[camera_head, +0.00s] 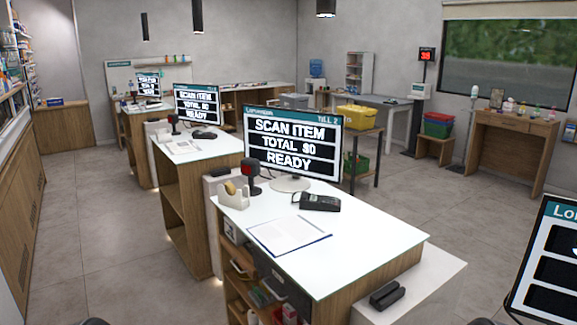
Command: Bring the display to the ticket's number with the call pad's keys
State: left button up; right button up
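A small dark display with red digits (426,54) stands on a thin post towards the back right. Its digits look like 36 or 38, but are too small to read surely. A white box (420,91) with a green mark is on the same post below it; I cannot tell whether it is the call pad or a ticket dispenser. I cannot make out a ticket or its number, nor the call pad's keys. Neither of my grippers can be made out; only dark rounded shapes show at the bottom edge.
A white-topped till counter (375,239) stands close in front, with a till screen (292,141), a card terminal (318,202) and a clipboard (288,236). More tills stand behind. A wooden desk (511,134) is at the right. Open floor (420,190) lies between.

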grip_shut()
dwell(0.8)
